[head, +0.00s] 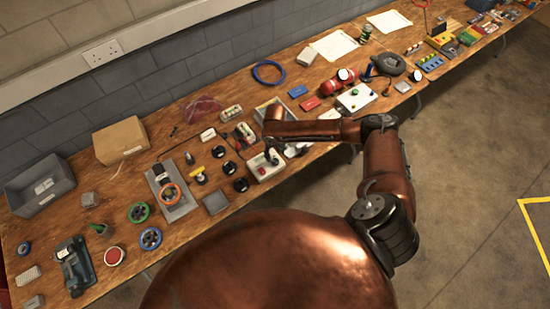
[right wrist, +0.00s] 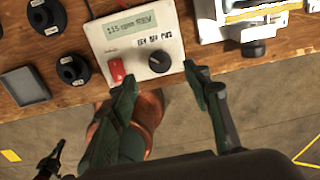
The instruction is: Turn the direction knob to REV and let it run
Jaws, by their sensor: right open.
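The white control box (head: 256,172) stands near the table's front edge in the head view. In the right wrist view the control box (right wrist: 118,58) shows a display (right wrist: 132,26) with an rpm figure and "REV". A red switch (right wrist: 117,71) is at its lower left, and the black direction knob (right wrist: 159,61) is to the right, under small blurred labels. I cannot tell the knob's pointer clearly. My right gripper (right wrist: 160,76) is open, its fingertips apart on either side of the knob's front; contact is not visible. In the head view my right gripper (head: 272,156) is over the box.
Several black round pieces (head: 240,184) stand left of the box. A grey plate with an orange ring (head: 171,194) lies further left. A whitish device (right wrist: 252,20) stands right of the box in the wrist view. The floor in front is clear.

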